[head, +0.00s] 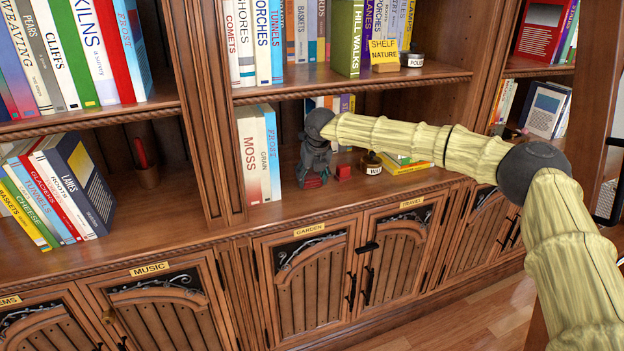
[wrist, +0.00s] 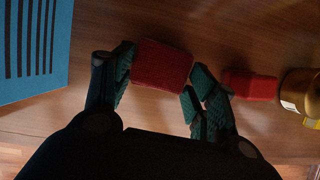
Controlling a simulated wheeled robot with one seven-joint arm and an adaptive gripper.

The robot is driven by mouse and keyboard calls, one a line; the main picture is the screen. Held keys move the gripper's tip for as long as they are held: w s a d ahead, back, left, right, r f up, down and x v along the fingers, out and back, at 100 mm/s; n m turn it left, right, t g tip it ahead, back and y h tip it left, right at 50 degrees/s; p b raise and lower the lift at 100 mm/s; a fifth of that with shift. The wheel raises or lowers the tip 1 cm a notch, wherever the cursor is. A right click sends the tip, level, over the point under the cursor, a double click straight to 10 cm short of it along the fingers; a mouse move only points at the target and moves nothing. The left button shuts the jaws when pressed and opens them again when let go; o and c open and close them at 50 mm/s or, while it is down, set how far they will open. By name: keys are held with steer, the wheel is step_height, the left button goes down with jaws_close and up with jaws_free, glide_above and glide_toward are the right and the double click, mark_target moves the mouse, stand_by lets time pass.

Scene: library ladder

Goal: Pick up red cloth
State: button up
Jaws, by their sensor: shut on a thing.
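The red cloth (wrist: 162,68) is a folded, rounded block with a rough woven surface. It sits between the two dark fingers of my gripper (wrist: 158,82) in the wrist view, and my gripper is shut on it. In the head view my gripper (head: 314,170) is low over the middle shelf, just right of the upright books. Red shows at its fingertips there, but the fingers hide most of the cloth. Whether the cloth touches the shelf is unclear.
A second, smaller red block (head: 343,171) lies just right of my gripper; it also shows in the wrist view (wrist: 250,86). Beside it stands a labelled tin (head: 372,164). Upright books (head: 250,155) stand close on the left. A shelf board (head: 350,80) runs above.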

steer(key=shift+r, duration=0.6)
steer(key=s+d+b, duration=0.1)
steer(key=s+d, duration=0.1)
steer(key=s, duration=0.6)
steer(key=s+d+b, duration=0.1)
steer(key=s+d, duration=0.2)
steer(key=s, duration=0.6)
steer(key=shift+s, duration=0.15)
steer(key=shift+o, duration=1)
steer(key=shift+f, duration=0.1)
steer(key=shift+c, duration=0.5)
